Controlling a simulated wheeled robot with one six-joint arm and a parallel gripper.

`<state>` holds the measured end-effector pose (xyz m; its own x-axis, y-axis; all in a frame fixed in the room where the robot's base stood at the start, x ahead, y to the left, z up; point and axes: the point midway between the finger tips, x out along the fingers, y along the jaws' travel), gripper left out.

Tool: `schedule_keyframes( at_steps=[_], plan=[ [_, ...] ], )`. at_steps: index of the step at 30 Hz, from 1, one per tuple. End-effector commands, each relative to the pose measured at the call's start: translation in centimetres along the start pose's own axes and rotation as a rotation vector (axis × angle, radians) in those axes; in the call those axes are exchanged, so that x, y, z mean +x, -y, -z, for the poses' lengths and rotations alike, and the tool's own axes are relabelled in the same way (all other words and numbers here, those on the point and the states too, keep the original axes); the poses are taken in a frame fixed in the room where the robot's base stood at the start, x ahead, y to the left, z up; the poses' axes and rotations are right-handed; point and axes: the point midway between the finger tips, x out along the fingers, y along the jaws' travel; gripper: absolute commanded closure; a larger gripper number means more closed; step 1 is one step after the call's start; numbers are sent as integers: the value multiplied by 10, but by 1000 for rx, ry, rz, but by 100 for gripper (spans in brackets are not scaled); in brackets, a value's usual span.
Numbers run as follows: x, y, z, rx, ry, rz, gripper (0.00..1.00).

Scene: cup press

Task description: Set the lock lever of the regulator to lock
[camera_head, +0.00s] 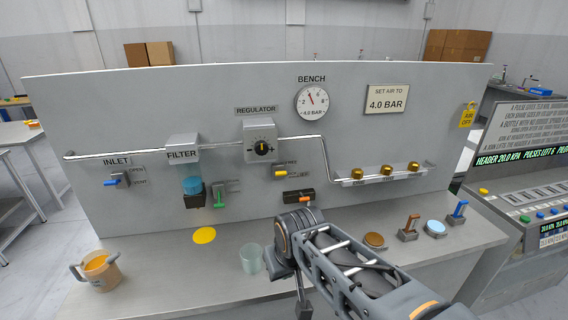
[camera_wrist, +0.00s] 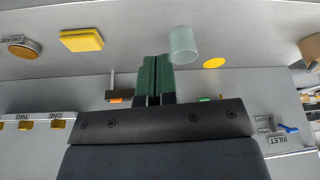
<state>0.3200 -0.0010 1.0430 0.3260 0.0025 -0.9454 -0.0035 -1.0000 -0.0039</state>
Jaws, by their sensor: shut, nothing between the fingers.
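The regulator (camera_head: 260,130) is a grey box on the upright panel, with a dark round knob (camera_head: 261,148) on its front. Below and right of it is the small lock lever (camera_head: 280,173), yellow-orange, on a plate with FREE above and another small label at lower right. The lever lies roughly sideways; its exact setting is too small to tell. My gripper shows in the wrist view, its green fingers (camera_wrist: 155,62) together and empty. It is over the bench, below and apart from the lever. I cannot make out the lever in the wrist view.
A clear cup (camera_head: 251,259) stands by my arm, and it also shows in the wrist view (camera_wrist: 183,46). A yellow disc (camera_head: 204,235), a jug (camera_head: 97,269) and a black block (camera_head: 298,196) are near. A green lever (camera_head: 218,196) is left of the lock lever. Pipes cross the panel.

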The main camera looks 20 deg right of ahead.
Motion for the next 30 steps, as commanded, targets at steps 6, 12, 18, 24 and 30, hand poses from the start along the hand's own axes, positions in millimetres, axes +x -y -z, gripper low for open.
schedule_keyframes(
  at_steps=[6, 12, 18, 24, 30],
  plan=[
    [-50, -29, 115, 70, -68, -27, 100],
    [-76, -68, 209, 132, -136, -57, 100],
    [-86, -98, 262, 167, -180, -78, 100],
    [-88, -108, 278, 178, -196, -86, 100],
    [-88, -108, 278, 178, -197, -86, 100]
  ],
)
